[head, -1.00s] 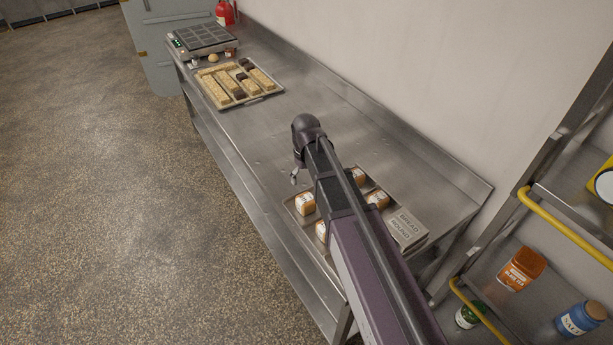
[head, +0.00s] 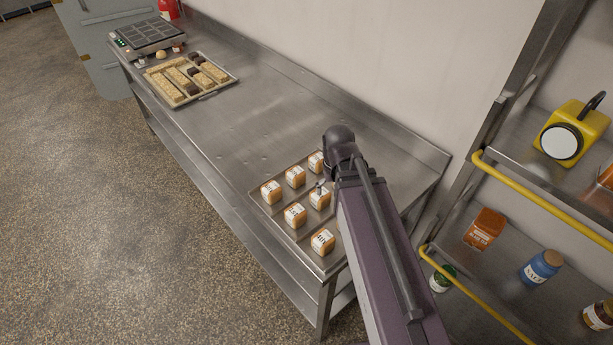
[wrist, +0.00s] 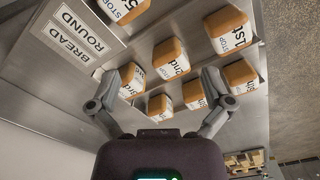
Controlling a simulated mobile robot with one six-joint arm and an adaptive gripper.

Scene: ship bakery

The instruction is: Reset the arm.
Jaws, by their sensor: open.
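My arm reaches over the right end of the steel counter in the head view. My gripper (head: 320,187) is mostly hidden behind the wrist there, with only a small grey part showing. In the wrist view my gripper (wrist: 170,78) has its two grey fingers spread wide, with nothing held between them. Several small orange-brown blocks with white labels, such as this front one (head: 322,241), stand beneath it on a shallow metal tray (head: 268,212). One block (wrist: 170,58) shows between the fingertips in the wrist view; its distance from them is unclear.
A grey "BREAD ROUND" sign (wrist: 78,38) lies at the tray's end. The counter (head: 240,125) is bare between this tray and a far tray (head: 220,88) of bars. A shelf rack with a yellow rail (head: 540,200) is close on the right.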

